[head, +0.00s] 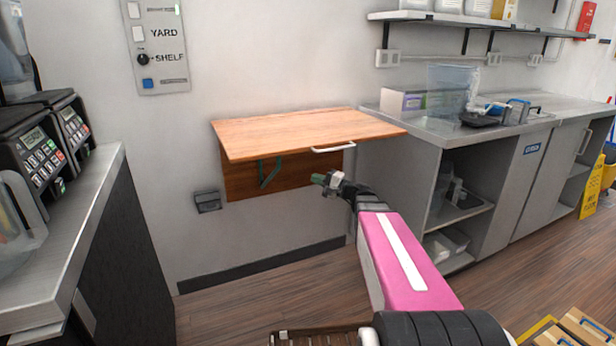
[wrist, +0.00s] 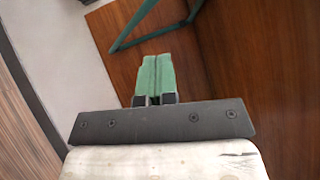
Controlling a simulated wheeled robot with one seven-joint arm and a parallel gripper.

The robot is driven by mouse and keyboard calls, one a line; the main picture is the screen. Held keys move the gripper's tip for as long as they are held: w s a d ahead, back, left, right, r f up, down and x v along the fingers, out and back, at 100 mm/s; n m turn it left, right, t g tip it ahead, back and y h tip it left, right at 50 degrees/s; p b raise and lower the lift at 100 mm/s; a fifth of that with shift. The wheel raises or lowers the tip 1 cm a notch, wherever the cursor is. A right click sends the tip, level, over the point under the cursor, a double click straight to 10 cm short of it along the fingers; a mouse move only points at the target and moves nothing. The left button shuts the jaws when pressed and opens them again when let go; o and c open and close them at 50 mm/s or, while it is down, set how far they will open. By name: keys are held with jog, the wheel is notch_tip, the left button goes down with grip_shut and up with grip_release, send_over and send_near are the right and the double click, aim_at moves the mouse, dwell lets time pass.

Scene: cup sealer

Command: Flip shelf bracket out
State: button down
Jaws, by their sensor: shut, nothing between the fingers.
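A wooden fold-down shelf (head: 300,132) stands out level from the wall, with a white handle (head: 333,148) on its front edge. Its green bracket (head: 268,172) hangs below it against the brown back panel (head: 238,178). The bracket (wrist: 128,28) also shows at the top of the wrist view, beyond my fingertips. My gripper (head: 322,181) is below the shelf's front edge, to the right of the bracket and apart from it. In the wrist view its green fingers (wrist: 155,78) are shut together and empty. How the bracket meets the shelf's underside is hidden.
A steel counter (head: 50,225) with keypad machines (head: 40,150) stands at the left. A steel cabinet (head: 500,195) holding a clear container (head: 450,90) stands at the right. A wall box (head: 207,202) sits left of the panel. The floor below the shelf is clear.

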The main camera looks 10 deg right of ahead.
jog(key=s+a+f+n+g+h, duration=0.2)
jog(key=s+f+n+g+h, duration=0.15)
jog(key=s+f, duration=0.35)
jog(key=s+a+f+n+g+h, duration=0.1)
jog(key=s+f+n+g+h, duration=0.25)
jog(key=f, duration=0.55)
jog(key=s+d+f+n+g+h, duration=0.1)
jog(key=s+d+f+g+h, duration=0.3)
jog(key=s+d+f+h, duration=0.3)
jog(key=s+d+h, duration=0.1)
jog(key=s+h, duration=0.1)
jog(key=s, duration=0.1)
